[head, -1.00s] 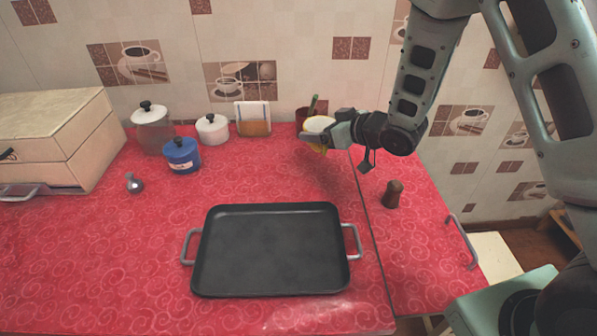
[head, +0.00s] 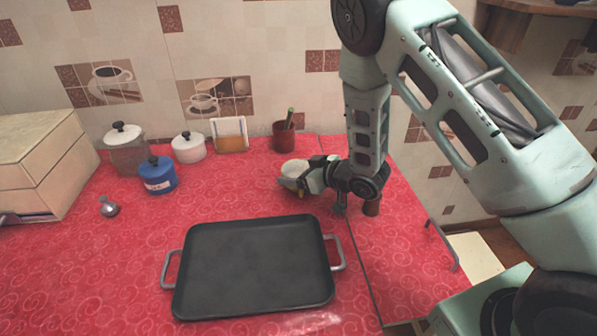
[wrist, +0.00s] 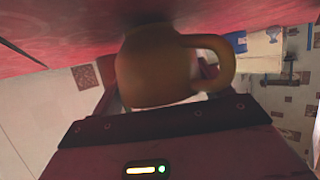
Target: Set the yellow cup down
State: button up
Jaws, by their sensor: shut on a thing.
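The yellow cup (head: 294,168) is in the head view at the back of the red counter, left of my wrist, with its pale inside showing. My gripper (head: 298,181) is shut on it from the right and front, hiding part of its side. In the wrist view the cup (wrist: 155,72) looks dark yellow, with its handle to the right and the red counter at the top of the picture. It looks roughly upright, close to the counter. I cannot tell whether its base touches.
A black tray (head: 252,265) lies in front. A red mug (head: 284,136) stands behind the cup. A brown shaker (head: 371,205) is partly behind my wrist. Counter left of the cup is free.

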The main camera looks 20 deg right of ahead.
jog(key=shift+f, duration=0.15)
jog(key=o, duration=1.1)
jog(key=shift+r, duration=0.3)
jog(key=v, duration=1.2)
jog(key=s+a+r+g+h, duration=0.45)
jog(key=s+a, duration=0.25)
jog(key=a, duration=0.3)
jog(key=s+r+g, duration=0.2)
jog(key=s, duration=0.4)
jog(key=s+a+r+g+h, duration=0.1)
jog(key=s+r+g, duration=0.1)
jog(key=s, duration=0.5)
jog(key=s+a+r+g+h, duration=0.1)
jog(key=s+r+g, duration=0.1)
jog(key=s, duration=0.4)
jog(key=shift+s+a+n+g+b, duration=0.25)
jog(key=shift+s+n+g+b, duration=0.05)
jog(key=shift+s+n+g, duration=0.1)
